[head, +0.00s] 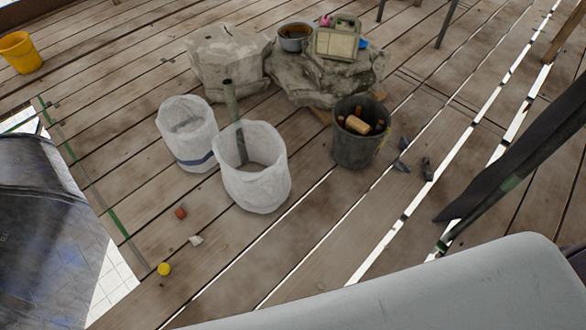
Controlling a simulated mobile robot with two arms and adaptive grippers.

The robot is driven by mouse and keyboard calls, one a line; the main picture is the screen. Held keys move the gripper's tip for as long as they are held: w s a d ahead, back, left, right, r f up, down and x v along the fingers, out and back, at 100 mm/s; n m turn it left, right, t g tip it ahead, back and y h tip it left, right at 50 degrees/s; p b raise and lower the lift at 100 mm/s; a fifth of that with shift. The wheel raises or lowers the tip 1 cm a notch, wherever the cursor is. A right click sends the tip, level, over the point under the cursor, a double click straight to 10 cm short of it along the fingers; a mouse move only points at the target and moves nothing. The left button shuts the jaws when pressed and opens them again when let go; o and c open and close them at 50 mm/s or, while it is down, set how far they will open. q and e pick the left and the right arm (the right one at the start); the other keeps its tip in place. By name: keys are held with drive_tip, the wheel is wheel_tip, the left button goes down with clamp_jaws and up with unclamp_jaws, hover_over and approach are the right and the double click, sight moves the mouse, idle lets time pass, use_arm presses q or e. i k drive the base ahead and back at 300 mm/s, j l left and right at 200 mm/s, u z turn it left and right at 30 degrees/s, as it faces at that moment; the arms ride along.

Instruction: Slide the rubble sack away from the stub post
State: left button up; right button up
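Two white sacks stand on the plank deck. The front sack (256,190) is upright with a wide open mouth. A grey-green stub post (231,103) rises at its back left. The post's lower part shows inside the sack's mouth, so the sack seems to be around it; its foot is hidden. The other sack (189,150), with a blue band, stands just behind and left, with something grey in its top. I cannot tell from the contents which one is the rubble sack. Neither of my grippers is in view.
A dark bucket (358,150) with brick-like pieces stands right of the front sack. Covered grey bundles (226,65) lie behind. Small bits and a yellow ball (164,269) lie in front. A yellow bucket (20,53) stands far left.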

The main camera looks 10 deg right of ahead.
sight(251, 155)
drive_tip(key=i+j+z, duration=0.35)
drive_tip(key=i+j, duration=0.2)
drive_tip(key=j, duration=0.15)
drive_tip(key=i+j+z, duration=0.2)
drive_tip(key=j, duration=0.2)
drive_tip(key=i+j+z, duration=0.2)
drive_tip(key=j, duration=0.25)
